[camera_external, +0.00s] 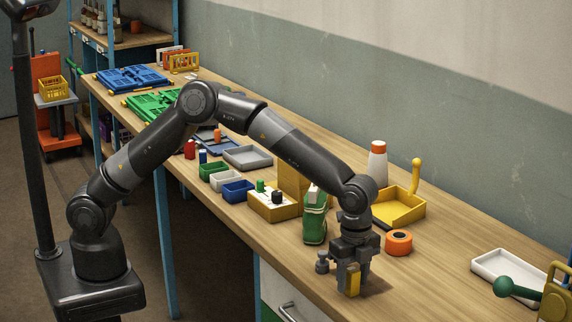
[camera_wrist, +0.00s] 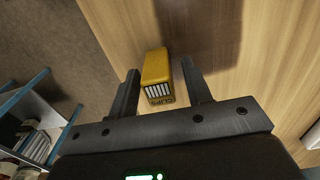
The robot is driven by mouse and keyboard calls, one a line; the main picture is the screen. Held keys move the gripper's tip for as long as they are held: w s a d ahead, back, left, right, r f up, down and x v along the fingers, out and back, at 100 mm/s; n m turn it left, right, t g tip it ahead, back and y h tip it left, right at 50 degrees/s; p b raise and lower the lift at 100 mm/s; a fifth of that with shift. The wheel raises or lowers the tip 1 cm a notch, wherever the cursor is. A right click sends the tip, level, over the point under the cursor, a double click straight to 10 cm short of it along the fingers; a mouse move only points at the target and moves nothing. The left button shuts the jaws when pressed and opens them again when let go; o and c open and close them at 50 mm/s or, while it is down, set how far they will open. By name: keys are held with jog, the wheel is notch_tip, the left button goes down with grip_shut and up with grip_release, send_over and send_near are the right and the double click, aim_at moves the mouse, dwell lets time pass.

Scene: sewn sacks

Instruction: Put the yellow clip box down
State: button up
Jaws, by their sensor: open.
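The yellow clip box (camera_wrist: 156,70) stands on the wooden bench near its front edge. In the wrist view it lies between and slightly beyond the two open fingers of my gripper (camera_wrist: 163,92); its end reads "CLIPS". In the outside view the clip box (camera_external: 352,282) shows at the fingertips of my gripper (camera_external: 345,270), low over the bench. The fingers are apart, with a clear gap on the right side of the box; contact on the left side cannot be told.
A white tray (camera_external: 505,277) lies at right. Bare bench lies between the gripper and the white tray.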

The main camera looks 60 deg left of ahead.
aim_at(352, 269)
notch_tip(352, 269, up, 11)
jog(key=shift+r, duration=0.15)
jog(key=s+a+r+n+t, duration=0.1)
jog(key=s+a+r+n, duration=0.2)
jog(key=a, duration=0.7)
jog(key=a+r+n+t, duration=0.1)
jog(key=a+r+n, duration=0.1)
jog(key=a+r, duration=0.5)
jog(key=s+a+r+n+t, duration=0.1)
jog(key=s+a+r+n, duration=0.15)
jog(key=a, duration=0.95)
jog(key=s+a+f+n+t, duration=0.1)
jog(key=s+a+f+n, duration=0.1)
jog(key=s+a+n, duration=0.3)
jog(key=s+a+f+n+t, duration=0.1)
jog(key=s+a+n, duration=0.4)
jog(key=s+a, duration=0.7)
jog(key=a+f, duration=0.1)
jog(key=a, duration=0.2)
jog(key=shift+f+t, duration=0.25)
jog(key=shift+t, duration=0.05)
